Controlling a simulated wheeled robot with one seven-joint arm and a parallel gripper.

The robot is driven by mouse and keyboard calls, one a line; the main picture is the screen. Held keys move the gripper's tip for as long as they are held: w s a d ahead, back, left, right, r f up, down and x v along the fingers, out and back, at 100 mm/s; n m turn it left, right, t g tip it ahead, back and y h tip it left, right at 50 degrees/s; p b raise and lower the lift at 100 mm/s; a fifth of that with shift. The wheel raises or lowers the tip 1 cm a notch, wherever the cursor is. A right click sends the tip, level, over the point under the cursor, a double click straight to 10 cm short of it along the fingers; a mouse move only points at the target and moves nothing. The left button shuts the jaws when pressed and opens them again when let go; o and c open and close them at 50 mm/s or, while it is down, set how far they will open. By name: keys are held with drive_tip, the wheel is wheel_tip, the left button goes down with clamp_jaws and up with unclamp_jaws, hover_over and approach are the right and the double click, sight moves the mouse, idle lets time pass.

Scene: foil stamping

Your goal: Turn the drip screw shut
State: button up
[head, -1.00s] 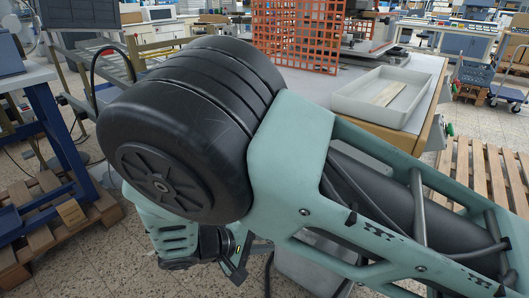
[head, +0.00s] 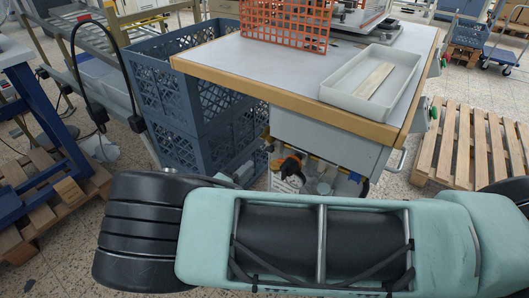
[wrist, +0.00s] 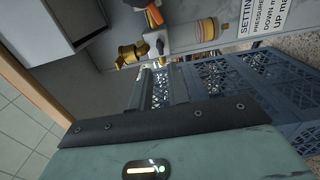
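In the wrist view my gripper (wrist: 160,88) points up the picture, its two grey fingers apart with nothing between them. Beyond the fingertips, on a grey panel, are a brass-yellow fitting (wrist: 131,54), a dark part with an orange end (wrist: 152,16) and a pale cylinder with yellow bands (wrist: 205,31). I cannot tell which of these carries the drip screw. The fingers look apart from all of them. In the head view my arm hides the gripper; small orange and black parts (head: 290,163) show under the table, partly hidden.
A placard (wrist: 265,17) with setting text is beside the fittings. Blue lattice crates (head: 190,100) stand left of the table (head: 255,75), and lattice (wrist: 235,90) lies close right of my fingers. A white tray (head: 345,98) is on the table. A pallet (head: 470,150) lies right.

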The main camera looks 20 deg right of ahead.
sight(270, 149)
drive_tip(key=x, duration=0.9)
drive_tip(key=shift+p, duration=0.4)
clamp_jaws()
